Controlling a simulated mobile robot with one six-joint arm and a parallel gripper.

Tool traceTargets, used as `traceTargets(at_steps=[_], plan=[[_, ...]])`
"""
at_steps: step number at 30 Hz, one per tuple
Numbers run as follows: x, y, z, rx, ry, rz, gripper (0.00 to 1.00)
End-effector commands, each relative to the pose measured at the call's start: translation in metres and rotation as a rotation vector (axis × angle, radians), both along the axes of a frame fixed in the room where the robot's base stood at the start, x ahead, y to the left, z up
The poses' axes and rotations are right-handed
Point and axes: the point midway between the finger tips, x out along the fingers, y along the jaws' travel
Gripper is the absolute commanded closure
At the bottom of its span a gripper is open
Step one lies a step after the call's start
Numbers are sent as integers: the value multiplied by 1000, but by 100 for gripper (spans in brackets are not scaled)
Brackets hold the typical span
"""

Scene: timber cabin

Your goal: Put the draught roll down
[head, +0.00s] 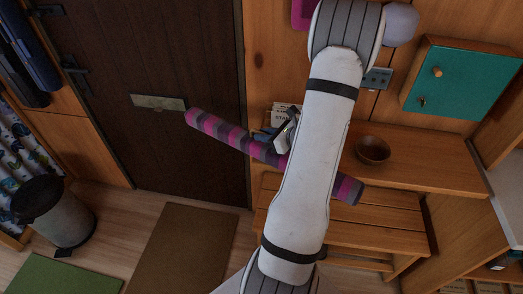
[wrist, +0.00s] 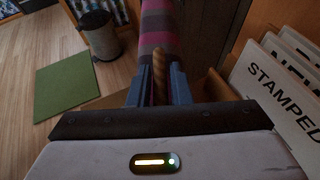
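The draught roll (head: 222,130) is a long tube striped in pink, purple and grey. In the head view it slants across the door, passes behind my arm and shows again over the bench on the right. My gripper (head: 265,136) is beside the roll's middle. In the wrist view the roll (wrist: 160,28) lies just beyond my fingertips (wrist: 158,85). A tan twisted cord stands between the two blue fingers, which close on it from both sides. The roll appears held off the floor. Its middle is hidden by my arm in the head view.
A dark door (head: 150,50) with a letter plate stands behind. A brown mat (head: 180,250), a green mat (head: 60,275) and a bin (head: 62,215) are on the floor. A slatted bench (head: 380,235), a shelf with a bowl (head: 373,150) and lettered cards (wrist: 280,90) are to the right.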

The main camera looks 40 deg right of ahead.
Motion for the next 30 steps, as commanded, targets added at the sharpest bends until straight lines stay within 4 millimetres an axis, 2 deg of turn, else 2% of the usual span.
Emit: traceTargets(at_steps=[1, 6, 30], plan=[[0, 0, 0, 0, 0, 0, 86], [0, 0, 0, 0, 0, 1, 100], [0, 1, 0, 0, 0, 2, 100]])
